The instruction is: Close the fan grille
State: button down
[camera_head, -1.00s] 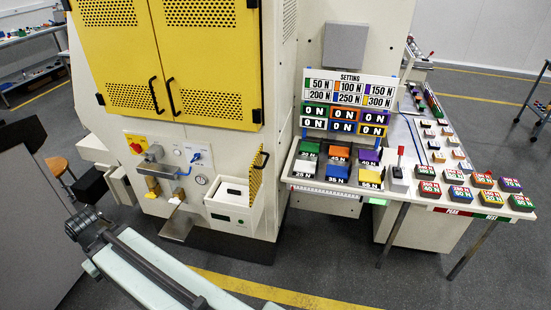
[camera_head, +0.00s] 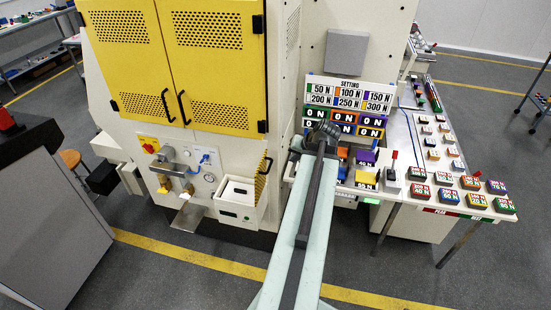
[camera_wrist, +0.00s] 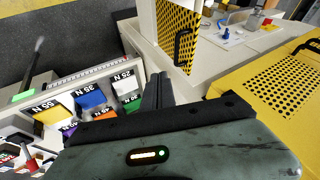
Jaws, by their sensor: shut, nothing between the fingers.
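In the head view my arm reaches up to the right of the grille, and my gripper's fingertips are hidden there behind the wrist.
A table with coloured weight blocks (camera_head: 363,158) and a setting board (camera_head: 349,92) stands close to my arm on the right. Large yellow cabinet doors (camera_head: 215,60) are shut above. Open floor lies in front of the cabinet.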

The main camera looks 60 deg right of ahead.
jog(key=w+a+r+b+x, duration=0.1)
jog(key=w+b+x, duration=0.1)
jog(key=b+x, duration=0.7)
jog(key=x, duration=0.3)
jog(key=shift+w+a+r, duration=0.1)
jog(key=shift+a, duration=0.15)
